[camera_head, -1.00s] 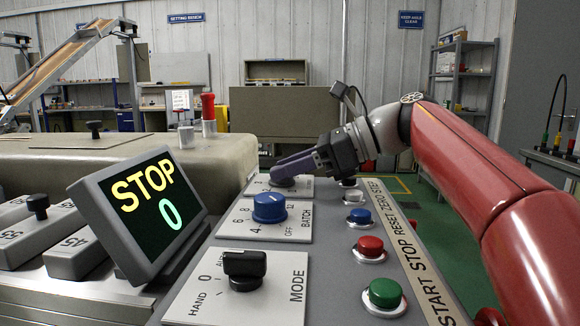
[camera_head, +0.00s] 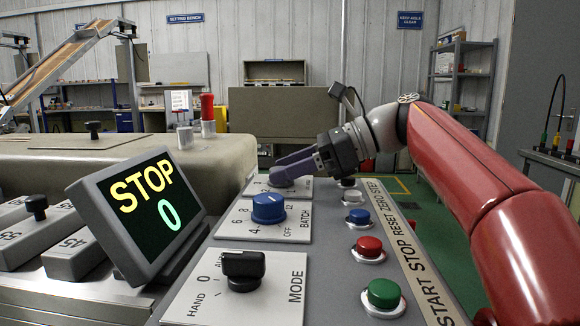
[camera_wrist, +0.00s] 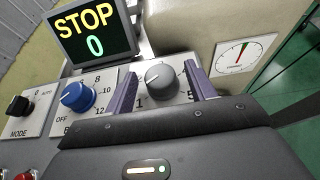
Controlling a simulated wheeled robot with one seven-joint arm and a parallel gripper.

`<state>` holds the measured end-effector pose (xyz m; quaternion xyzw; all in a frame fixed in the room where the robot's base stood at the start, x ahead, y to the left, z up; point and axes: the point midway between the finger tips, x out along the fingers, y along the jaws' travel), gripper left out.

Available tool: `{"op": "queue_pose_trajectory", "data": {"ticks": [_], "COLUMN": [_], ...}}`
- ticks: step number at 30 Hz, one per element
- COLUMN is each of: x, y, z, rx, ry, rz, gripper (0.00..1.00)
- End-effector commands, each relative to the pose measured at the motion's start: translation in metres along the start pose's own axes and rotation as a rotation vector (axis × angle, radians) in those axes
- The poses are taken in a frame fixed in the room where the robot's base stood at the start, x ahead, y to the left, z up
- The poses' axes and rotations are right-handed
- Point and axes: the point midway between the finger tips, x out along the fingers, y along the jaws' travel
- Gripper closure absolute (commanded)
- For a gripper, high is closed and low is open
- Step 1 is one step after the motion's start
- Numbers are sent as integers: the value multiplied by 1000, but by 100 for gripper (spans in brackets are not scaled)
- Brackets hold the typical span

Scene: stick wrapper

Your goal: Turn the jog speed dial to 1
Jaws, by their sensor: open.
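The jog speed dial is a round grey knob (camera_wrist: 162,77) on a white plate, seen in the middle of the wrist view. A 1 shows at its lower left, and a 4 and a 5 at its right. I cannot tell surely which number it points at. My gripper (camera_wrist: 162,72) is open, with one purple finger on each side of the knob; I cannot tell whether they touch it. In the head view my gripper (camera_head: 279,169) is low over the far plate of the console, and its fingers hide most of the dial.
The blue batch dial (camera_head: 269,208) sits just nearer, with the black mode switch (camera_head: 242,268) beyond it towards the camera. A tilted screen (camera_head: 143,212) reads STOP 0. Push buttons, including red (camera_head: 369,247) and green (camera_head: 384,292), line the right side. A round gauge (camera_wrist: 237,56) is near the dial.

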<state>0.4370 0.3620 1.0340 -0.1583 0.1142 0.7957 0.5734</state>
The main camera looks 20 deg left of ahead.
Motion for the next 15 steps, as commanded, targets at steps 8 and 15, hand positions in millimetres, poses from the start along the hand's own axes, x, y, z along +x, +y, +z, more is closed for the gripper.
{"op": "queue_pose_trajectory", "data": {"ticks": [8,15], "x": [-19,-60], "y": [-1,-1], "z": [0,-1], "rx": [0,0], "ry": [-1,0], "rz": [-4,-4], "gripper": [45,45]}}
